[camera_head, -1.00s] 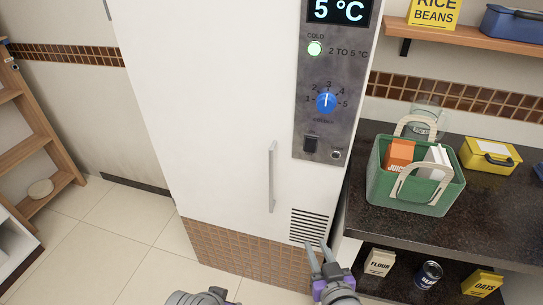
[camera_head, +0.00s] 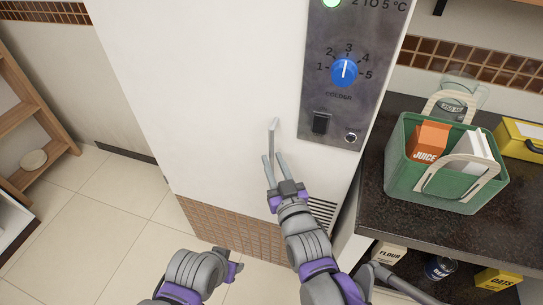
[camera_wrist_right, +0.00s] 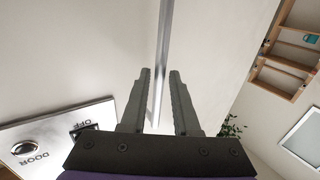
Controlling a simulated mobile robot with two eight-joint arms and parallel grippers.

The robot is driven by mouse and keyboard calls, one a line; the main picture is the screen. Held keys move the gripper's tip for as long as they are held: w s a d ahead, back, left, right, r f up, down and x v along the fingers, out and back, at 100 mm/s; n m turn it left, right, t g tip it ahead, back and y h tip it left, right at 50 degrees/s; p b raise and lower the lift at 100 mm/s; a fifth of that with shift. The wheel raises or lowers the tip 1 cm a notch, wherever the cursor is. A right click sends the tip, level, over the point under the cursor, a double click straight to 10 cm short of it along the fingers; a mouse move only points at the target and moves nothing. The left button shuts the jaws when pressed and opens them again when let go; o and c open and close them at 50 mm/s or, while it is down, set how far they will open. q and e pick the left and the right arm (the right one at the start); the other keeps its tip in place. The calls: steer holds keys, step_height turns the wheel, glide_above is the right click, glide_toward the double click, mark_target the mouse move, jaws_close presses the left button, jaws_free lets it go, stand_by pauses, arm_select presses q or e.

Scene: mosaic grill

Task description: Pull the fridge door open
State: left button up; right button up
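The white fridge door (camera_head: 200,90) is shut. Its slim vertical metal handle (camera_head: 273,132) stands left of the control panel. My right gripper (camera_head: 274,157) is open and empty, its two grey fingers pointing up at the lower part of the handle. In the right wrist view the handle (camera_wrist_right: 163,45) runs between the open fingers of the right gripper (camera_wrist_right: 159,72); I cannot tell whether they touch it. The gripper hides the handle's lower end in the head view. My left gripper (camera_head: 232,268) is low, left of the right arm, its fingers not clearly visible.
A control panel (camera_head: 352,75) with a blue knob (camera_head: 344,70) is right of the handle. A dark counter (camera_head: 385,215) on the right bears a green basket (camera_head: 440,187) and a yellow box (camera_head: 521,140). Tiled floor (camera_head: 110,215) at left is clear, with a wooden shelf (camera_head: 40,120) beyond.

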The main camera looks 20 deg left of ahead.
steer(key=shift+x, duration=1.25)
jaws_close()
stand_by(0.5)
